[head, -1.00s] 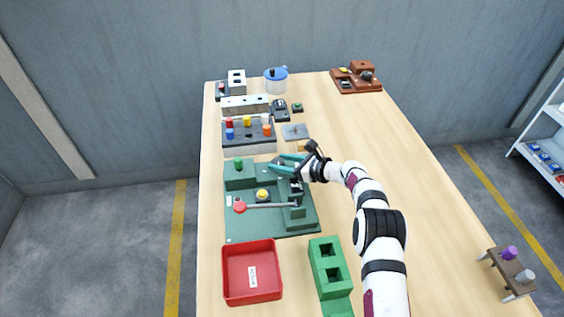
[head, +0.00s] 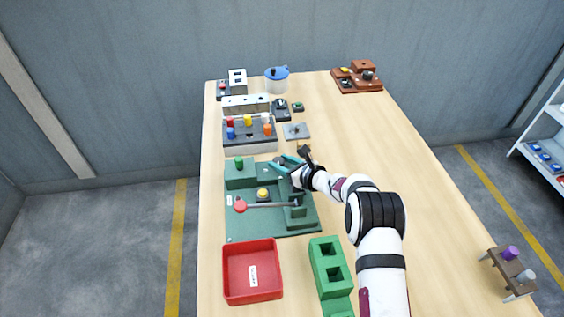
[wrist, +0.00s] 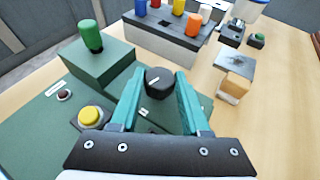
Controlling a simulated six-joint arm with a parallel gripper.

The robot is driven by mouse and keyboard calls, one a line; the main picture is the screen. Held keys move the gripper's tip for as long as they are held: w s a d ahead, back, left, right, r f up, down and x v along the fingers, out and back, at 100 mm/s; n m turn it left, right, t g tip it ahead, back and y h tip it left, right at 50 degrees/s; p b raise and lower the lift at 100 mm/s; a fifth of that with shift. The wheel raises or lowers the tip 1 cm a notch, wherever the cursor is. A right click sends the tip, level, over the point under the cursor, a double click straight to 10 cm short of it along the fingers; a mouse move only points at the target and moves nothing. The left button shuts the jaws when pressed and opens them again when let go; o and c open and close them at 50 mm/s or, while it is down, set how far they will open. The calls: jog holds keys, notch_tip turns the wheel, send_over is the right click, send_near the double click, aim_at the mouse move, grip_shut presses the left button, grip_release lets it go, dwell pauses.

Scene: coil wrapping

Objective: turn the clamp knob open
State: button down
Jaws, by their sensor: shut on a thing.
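The clamp knob (wrist: 158,79) is a round black knob with a white line on its top, on the green fixture (head: 248,222). In the wrist view the teal fingers of my gripper (wrist: 159,84) are on either side of the knob and shut on it. In the head view my gripper (head: 284,163) is at the fixture's back right part, and the knob is hard to make out there. The white line runs slantwise in the wrist view.
The fixture also carries a green peg (wrist: 91,37), a yellow button (wrist: 90,116) and a red-ended lever (head: 240,204). A rack of coloured pegs (head: 249,137) stands behind. A red tray (head: 252,299) and a green block (head: 327,262) are in front.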

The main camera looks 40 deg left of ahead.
jog(key=shift+c, duration=1.9)
grip_release()
jog(key=v, duration=1.5)
jog(key=shift+s+d, duration=0.2)
jog(key=shift+d, duration=0.15)
jog(key=shift+r, duration=0.15)
